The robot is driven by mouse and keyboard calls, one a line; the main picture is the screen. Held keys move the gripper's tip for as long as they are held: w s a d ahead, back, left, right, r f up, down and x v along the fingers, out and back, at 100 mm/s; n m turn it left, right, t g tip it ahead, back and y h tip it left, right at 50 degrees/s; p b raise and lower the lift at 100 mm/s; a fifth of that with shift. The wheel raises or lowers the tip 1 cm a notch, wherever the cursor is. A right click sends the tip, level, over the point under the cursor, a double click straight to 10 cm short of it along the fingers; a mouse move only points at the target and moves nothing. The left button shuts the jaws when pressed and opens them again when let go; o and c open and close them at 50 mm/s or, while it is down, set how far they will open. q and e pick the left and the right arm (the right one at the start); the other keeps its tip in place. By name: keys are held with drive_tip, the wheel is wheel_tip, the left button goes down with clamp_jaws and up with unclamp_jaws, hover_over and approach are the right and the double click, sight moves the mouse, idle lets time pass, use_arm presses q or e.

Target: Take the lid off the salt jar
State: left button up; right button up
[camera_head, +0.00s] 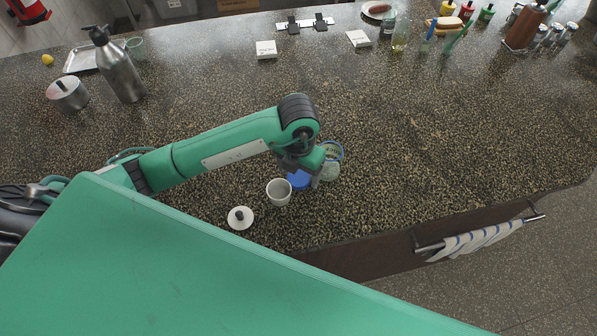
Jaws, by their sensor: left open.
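A small white cup-like jar (278,194) stands open near the counter's front edge. A round white lid with a dark knob (240,218) lies on the counter to its left, apart from it. A blue-topped item (299,181) stands just right of the white jar, partly behind my gripper. A round clear container with a blue rim and lettering (333,151) is behind my wrist. I cannot read which one is the salt. My left gripper (312,176) is open, pointing down by the blue top; contact cannot be told. My right gripper is not in view.
The speckled counter is clear to the right and behind my arm. A steel pot (67,93), a tall steel bottle (119,68) and a tray (82,59) stand at the left. A striped towel (478,241) hangs on the front rail. Bottles stand at the back right.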

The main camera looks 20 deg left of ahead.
sight(299, 177)
use_arm(q)
wheel_tip(299, 177, up, 11)
drive_tip(key=b, duration=0.1)
drive_tip(key=shift+b, duration=0.35)
